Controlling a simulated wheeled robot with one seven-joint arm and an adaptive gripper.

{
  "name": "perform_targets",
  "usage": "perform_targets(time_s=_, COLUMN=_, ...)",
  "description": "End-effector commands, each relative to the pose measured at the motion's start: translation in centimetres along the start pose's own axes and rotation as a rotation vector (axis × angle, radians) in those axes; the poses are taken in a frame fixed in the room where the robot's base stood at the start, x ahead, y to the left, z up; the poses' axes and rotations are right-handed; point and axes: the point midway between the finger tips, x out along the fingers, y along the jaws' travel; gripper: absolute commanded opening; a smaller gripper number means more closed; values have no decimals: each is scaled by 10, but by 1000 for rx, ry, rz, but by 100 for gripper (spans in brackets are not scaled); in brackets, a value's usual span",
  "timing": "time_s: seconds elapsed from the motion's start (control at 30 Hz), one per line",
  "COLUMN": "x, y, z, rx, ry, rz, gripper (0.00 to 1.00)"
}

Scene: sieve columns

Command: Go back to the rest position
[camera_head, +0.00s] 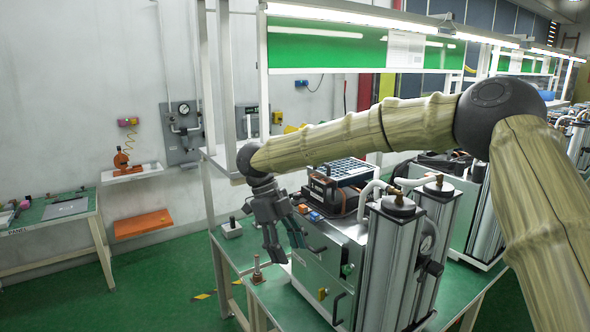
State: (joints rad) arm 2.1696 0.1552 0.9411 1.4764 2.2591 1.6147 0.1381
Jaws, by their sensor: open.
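My gripper (292,250) hangs at the end of my arm, in the middle of the head view. Its dark fingers point down and to the right and are apart, with nothing between them. It shows in front of the left part of the sieve column machine (328,262), above the green bench top (283,304). I cannot tell whether the fingers touch the machine. My arm reaches in from the right, bends at a dark joint at upper right and runs left to the wrist.
Two metal columns (392,265) stand on the machine's right side. A black device (330,195) and a grid-topped box (347,168) sit behind my gripper. A small knobbed part (257,272) stands on the bench. A frame post (212,90) rises left of my wrist. Green floor (160,280) is open at left.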

Motion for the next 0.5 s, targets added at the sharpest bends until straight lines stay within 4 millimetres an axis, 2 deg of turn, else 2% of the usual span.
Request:
perform_targets(time_s=0.03, x=13, y=-3, z=3, rx=-5, ry=7, rz=-18, gripper=54)
perform_targets(time_s=0.17, x=45, y=-12, z=8, rx=-21, ry=20, rz=-80, gripper=54)
perform_targets(time_s=0.37, x=103, y=-32, z=16, rx=-66, ry=42, rz=-199, gripper=54)
perform_targets(time_s=0.47, x=143, y=-43, z=20, rx=-109, ry=56, rz=-277, gripper=54)
perform_targets(time_s=0.5, x=162, y=-48, z=22, rx=-134, ry=64, rz=-314, gripper=54)
